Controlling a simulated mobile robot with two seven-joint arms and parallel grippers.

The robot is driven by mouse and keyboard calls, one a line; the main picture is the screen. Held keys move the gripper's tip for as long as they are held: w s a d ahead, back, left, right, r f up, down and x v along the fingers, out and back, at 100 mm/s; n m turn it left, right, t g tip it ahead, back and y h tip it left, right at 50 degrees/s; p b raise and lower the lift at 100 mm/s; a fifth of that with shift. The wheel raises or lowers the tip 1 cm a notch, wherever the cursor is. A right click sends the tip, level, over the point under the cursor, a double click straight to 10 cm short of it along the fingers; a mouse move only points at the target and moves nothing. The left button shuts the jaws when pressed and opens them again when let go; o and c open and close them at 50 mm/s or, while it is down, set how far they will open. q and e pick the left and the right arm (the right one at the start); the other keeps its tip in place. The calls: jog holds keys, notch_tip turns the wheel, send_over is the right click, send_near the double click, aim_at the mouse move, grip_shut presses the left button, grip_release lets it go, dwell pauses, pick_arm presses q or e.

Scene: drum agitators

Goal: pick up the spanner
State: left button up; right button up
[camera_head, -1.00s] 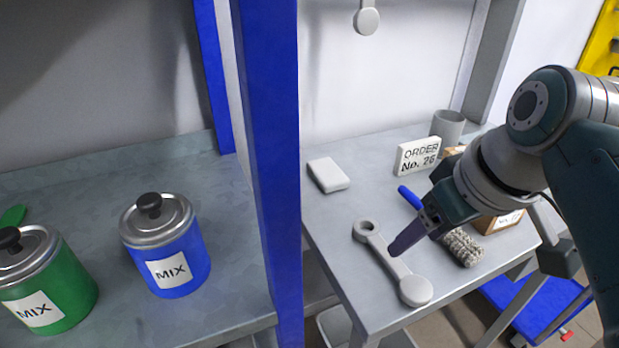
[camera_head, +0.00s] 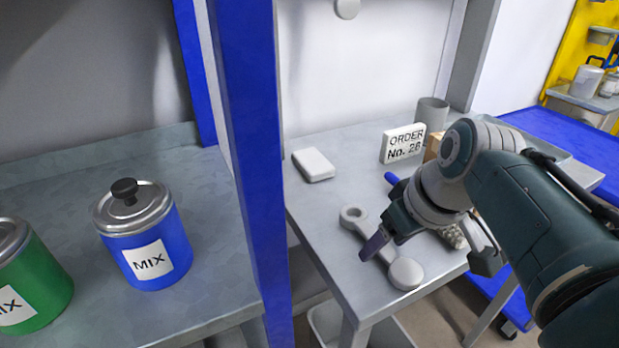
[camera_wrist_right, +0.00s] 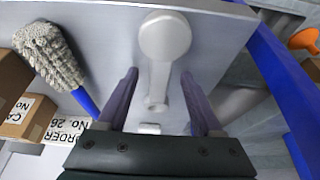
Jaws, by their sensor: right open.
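The grey spanner (camera_head: 405,273) lies flat on the small grey table, its ring end toward the back left and its round solid end toward the front. My right gripper (camera_head: 376,244) is above the spanner's handle in the head view and covers part of it. In the right wrist view the spanner (camera_wrist_right: 163,45) lies lengthwise between the two spread fingers of the right gripper (camera_wrist_right: 158,88), with nothing gripped. I cannot tell the height of the fingertips above the spanner. My left gripper is not in view.
A brush (camera_wrist_right: 50,55) with a blue handle lies close beside the spanner. A white block (camera_head: 314,165), an order sign (camera_head: 403,144) and a grey cup (camera_head: 432,112) stand farther back. A blue post (camera_head: 250,170) rises left of the table, with a blue MIX can (camera_head: 150,245) beyond it.

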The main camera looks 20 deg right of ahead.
grip_shut()
dwell(0.4)
